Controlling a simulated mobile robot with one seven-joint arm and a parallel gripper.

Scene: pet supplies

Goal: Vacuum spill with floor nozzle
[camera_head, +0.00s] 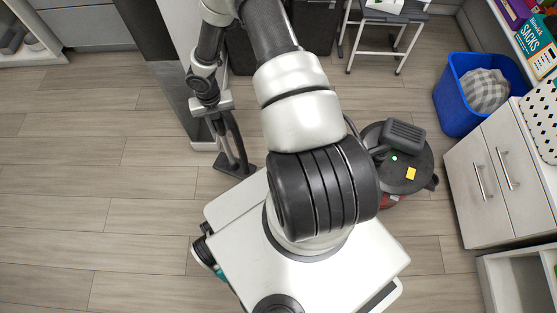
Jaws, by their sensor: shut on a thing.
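My gripper (211,104) is left of centre, at the end of my arm, and is shut on the dark vacuum wand (233,136). The exact grip is small and partly hidden by my own wrist. The wand slopes down to a dark, flat floor nozzle (229,166), which appears to be at floor level beside a light panel. The round dark vacuum body (414,160), with a red lower part, stands right of my arm. A hose bends near it and passes behind my arm, where it is hidden. I cannot make out a spill on the visible floor.
A blue bin (459,112) with a checked cloth and a light cabinet (480,185) stand at the right. A step stool (383,32) and dark bins are at the back. A tall panel (176,72) stands behind the gripper. The wood floor (90,190) at left is clear.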

